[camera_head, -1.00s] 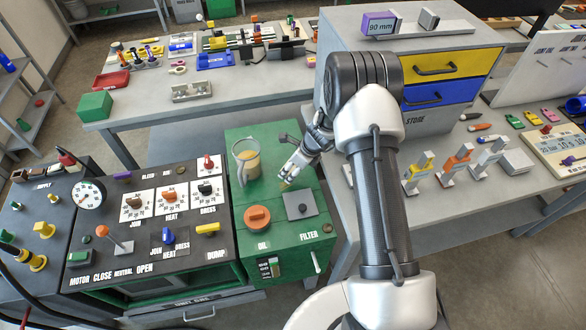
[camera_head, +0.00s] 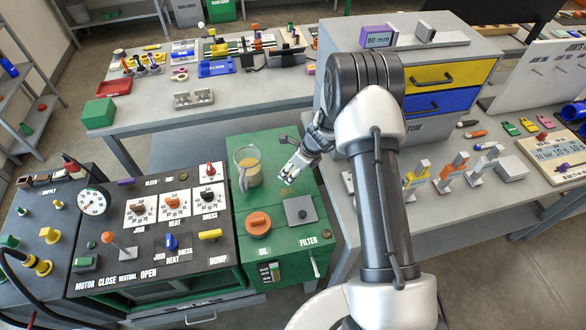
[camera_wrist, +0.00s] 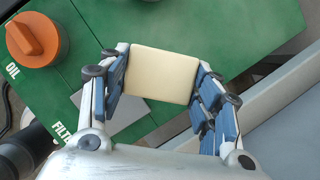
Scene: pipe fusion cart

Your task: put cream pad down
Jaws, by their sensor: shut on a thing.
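The cream pad (camera_wrist: 162,75) is a pale square-faced piece in the middle of the wrist view. My gripper (camera_wrist: 160,88) is shut on it, with blue-padded fingers against its left and right sides. In the head view my gripper (camera_head: 291,176) hangs over the green oil and filter cabinet (camera_head: 316,222), right of the clear jug. The pad is too small to make out clearly there. The wrist view shows bare green top beyond the pad; I cannot tell whether the pad touches it.
A clear jug of amber liquid (camera_head: 247,168) stands left of my gripper. An orange oil cap (camera_head: 258,223) and a grey filter plate (camera_head: 300,210) are in front. The control panel (camera_head: 130,245) lies left. A grey drawer unit (camera_head: 415,75) stands behind right.

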